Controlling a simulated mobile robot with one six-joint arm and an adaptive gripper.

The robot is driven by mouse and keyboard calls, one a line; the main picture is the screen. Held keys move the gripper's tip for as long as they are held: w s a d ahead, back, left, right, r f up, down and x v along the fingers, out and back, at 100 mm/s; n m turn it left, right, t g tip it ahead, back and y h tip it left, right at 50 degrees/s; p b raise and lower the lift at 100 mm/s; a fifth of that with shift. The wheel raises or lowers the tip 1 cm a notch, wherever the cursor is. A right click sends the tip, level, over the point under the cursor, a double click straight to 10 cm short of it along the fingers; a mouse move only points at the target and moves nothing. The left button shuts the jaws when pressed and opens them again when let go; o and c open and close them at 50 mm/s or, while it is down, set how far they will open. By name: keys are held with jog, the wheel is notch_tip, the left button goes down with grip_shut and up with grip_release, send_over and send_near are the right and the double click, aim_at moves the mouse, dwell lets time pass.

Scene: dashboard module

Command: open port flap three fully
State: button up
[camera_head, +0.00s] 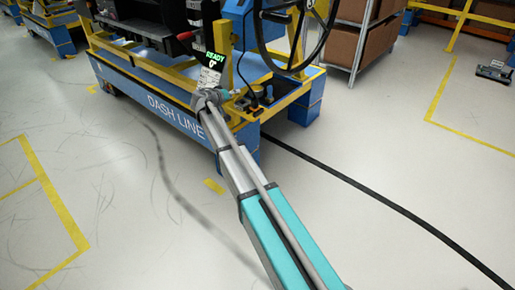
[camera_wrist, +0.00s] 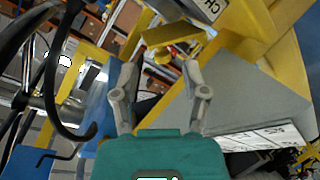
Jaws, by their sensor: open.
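I cannot pick out port flap three or any numbered port flap in either view. The dashboard module's blue and yellow cart (camera_head: 165,100), marked DASH LINE, stands at the top of the head view. My gripper (camera_head: 211,97) is at the cart's near corner, just below a small display (camera_head: 212,60) reading READY and 0°. In the wrist view my gripper (camera_wrist: 160,80) has its two grey fingers apart with nothing held between them. A yellow bracket-like part (camera_wrist: 172,42) lies beyond the fingertips; I cannot tell any contact.
A black steering wheel (camera_head: 293,68) stands right of my gripper, also at the left in the wrist view (camera_wrist: 52,75). A shelf with brown boxes (camera_head: 355,45) is behind. A black cable (camera_head: 375,200) crosses the floor. The floor in front is otherwise mostly clear.

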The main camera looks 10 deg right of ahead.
jog(key=p+v, duration=0.3)
jog(key=v, duration=0.7)
jog(key=s+d+f+g+y, duration=0.2)
jog(key=s+d+f, duration=0.1)
jog(key=s, duration=0.4)
jog(key=s+d+f+g+y, duration=0.1)
jog(key=s+d+f+g, duration=0.1)
jog(key=s+d+f, duration=0.2)
jog(key=s+d+f+g+y, duration=0.2)
jog(key=s+d+f+g, duration=0.1)
jog(key=s, duration=0.7)
jog(key=shift+s+d+f+y, duration=0.3)
jog(key=shift+s+d, duration=0.1)
jog(key=shift+d, duration=0.2)
jog(key=shift+w, duration=0.1)
jog(key=w+a+r+t+h, duration=0.3)
jog(key=w+a+r, duration=0.2)
jog(key=w, duration=0.6)
jog(key=w+a+r+n+t+h+b, duration=0.1)
jog(key=w+a+r+t, duration=0.3)
jog(key=w, duration=0.6)
jog(key=shift+w+a+r+n+h, duration=0.35)
jog(key=shift+a+r+h, duration=0.2)
jog(key=shift+a+h, duration=0.5)
jog(key=shift+w+b, duration=0.15)
jog(key=shift+b, duration=0.15)
